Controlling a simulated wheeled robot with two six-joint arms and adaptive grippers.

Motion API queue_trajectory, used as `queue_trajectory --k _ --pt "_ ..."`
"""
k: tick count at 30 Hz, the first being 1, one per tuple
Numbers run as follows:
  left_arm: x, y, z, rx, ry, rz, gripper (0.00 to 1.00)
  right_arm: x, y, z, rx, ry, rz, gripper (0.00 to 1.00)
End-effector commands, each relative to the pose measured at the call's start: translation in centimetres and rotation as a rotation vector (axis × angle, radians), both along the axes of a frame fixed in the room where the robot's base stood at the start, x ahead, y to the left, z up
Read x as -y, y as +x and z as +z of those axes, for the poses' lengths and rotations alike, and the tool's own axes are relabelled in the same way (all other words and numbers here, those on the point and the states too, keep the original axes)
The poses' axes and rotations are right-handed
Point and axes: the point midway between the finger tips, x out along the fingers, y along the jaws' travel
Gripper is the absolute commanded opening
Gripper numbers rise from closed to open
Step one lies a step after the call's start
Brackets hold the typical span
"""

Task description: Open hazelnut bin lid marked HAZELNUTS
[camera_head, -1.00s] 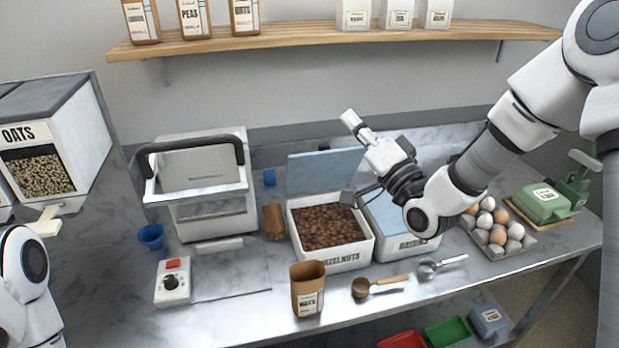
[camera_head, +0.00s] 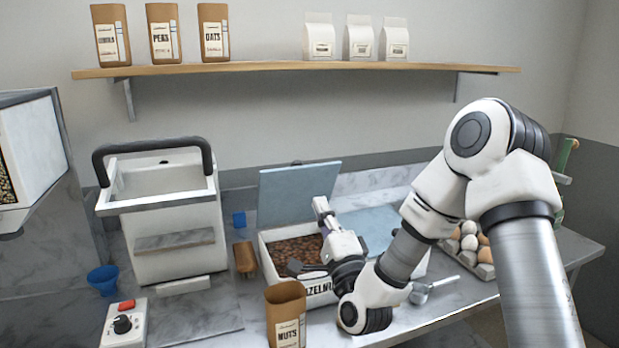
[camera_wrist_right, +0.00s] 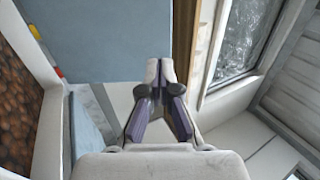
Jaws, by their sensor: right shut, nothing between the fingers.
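The hazelnut bin (camera_head: 320,292) is a white box on the counter, its front label partly covered by my arm. Brown hazelnuts (camera_head: 290,250) show inside. Its blue-grey lid (camera_head: 290,192) stands raised at the back, leaving the bin uncovered. My right gripper (camera_head: 320,203) is shut and empty, over the bin's right side near the lid's right edge. In the right wrist view the closed fingertips (camera_wrist_right: 160,68) show beside a broad blue panel (camera_wrist_right: 100,40), with nuts (camera_wrist_right: 15,85) at far left. Contact with the lid cannot be told. My left gripper is out of view.
A neighbouring bin with a blue lid (camera_head: 368,228) stands right of the hazelnuts. A brown nuts carton (camera_head: 286,318) stands in front. A metal scoop (camera_head: 420,296) and eggs (camera_head: 468,242) lie right. A white machine (camera_head: 175,240) stands left.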

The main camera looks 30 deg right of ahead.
Motion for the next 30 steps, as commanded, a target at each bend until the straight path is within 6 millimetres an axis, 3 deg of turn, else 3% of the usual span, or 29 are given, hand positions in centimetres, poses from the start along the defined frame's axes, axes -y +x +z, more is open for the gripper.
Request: queue_trajectory --k 3,9,23,26,30 --pt "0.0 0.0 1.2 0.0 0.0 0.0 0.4 0.5 2.3 1.7 0.002 -0.003 -0.001 0.0" --pt "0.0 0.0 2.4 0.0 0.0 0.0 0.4 1.2 5.3 3.1 -0.001 -0.002 0.0 0.0" --pt "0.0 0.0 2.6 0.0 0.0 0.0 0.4 1.5 6.3 3.3 -0.002 0.0 0.001 0.0" --pt "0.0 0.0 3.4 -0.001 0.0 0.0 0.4 1.6 6.8 4.1 -0.025 0.005 0.0 0.0" --pt "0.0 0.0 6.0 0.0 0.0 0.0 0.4 2.0 8.5 6.0 -0.131 0.029 0.0 0.0"
